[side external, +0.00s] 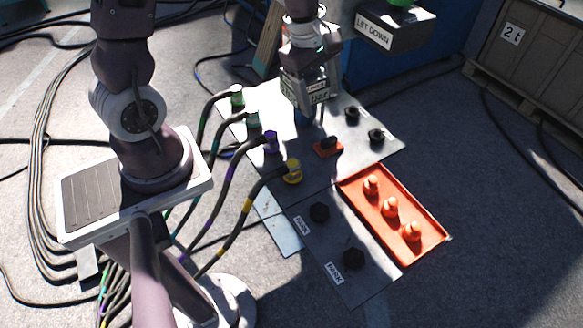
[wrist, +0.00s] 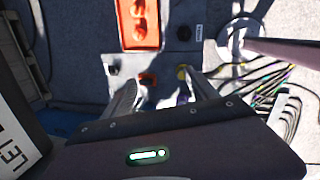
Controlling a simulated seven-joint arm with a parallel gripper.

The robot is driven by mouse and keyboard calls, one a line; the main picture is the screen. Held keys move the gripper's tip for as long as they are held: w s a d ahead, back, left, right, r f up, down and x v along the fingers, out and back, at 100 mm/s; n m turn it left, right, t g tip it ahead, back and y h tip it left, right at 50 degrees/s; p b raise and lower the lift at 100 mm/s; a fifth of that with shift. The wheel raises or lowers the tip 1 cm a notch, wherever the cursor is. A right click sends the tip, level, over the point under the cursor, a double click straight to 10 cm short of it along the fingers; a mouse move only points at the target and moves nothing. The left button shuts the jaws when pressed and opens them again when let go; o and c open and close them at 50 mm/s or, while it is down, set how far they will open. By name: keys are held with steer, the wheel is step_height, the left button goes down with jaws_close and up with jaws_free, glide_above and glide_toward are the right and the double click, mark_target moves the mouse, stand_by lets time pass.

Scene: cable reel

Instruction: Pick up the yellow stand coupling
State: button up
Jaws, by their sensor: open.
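The yellow stand coupling (side external: 293,172) sits upright on the panel in the side external view, with a yellow-banded hose running down from it to the lower left. In the wrist view it is a small yellow spot (wrist: 182,73), beside the right finger. My gripper (side external: 312,112) is above the far part of the panel, behind and apart from the yellow coupling. In the wrist view my gripper (wrist: 165,90) has its two fingers spread apart, with nothing clearly held between them. The fingertips are hard to make out in the side external view.
Purple (side external: 270,141) and green (side external: 253,119) couplings with hoses stand in a row beyond the yellow one. An orange tray (side external: 418,228) holds orange caps at right. Black knobs (side external: 319,211) and a red-based switch (side external: 328,146) rise from the panel. A "LET DOWN" box (side external: 395,32) hangs upper right.

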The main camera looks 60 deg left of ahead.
step_height(320, 180, down, 8)
steer(key=w+a+n, duration=0.1)
steer(key=a+n, duration=0.2)
steer(key=n, duration=0.2)
steer(key=n+g, duration=0.2)
steer(key=n, duration=0.9)
glide_above(292, 163)
steer(key=shift+y, duration=0.4)
step_height(292, 163, down, 17)
steer(key=shift+f, duration=0.15)
step_height(292, 163, down, 6)
steer(key=shift+s+f, duration=0.15)
steer(key=shift+f, duration=0.05)
steer(key=shift+r, duration=0.1)
jaws_close()
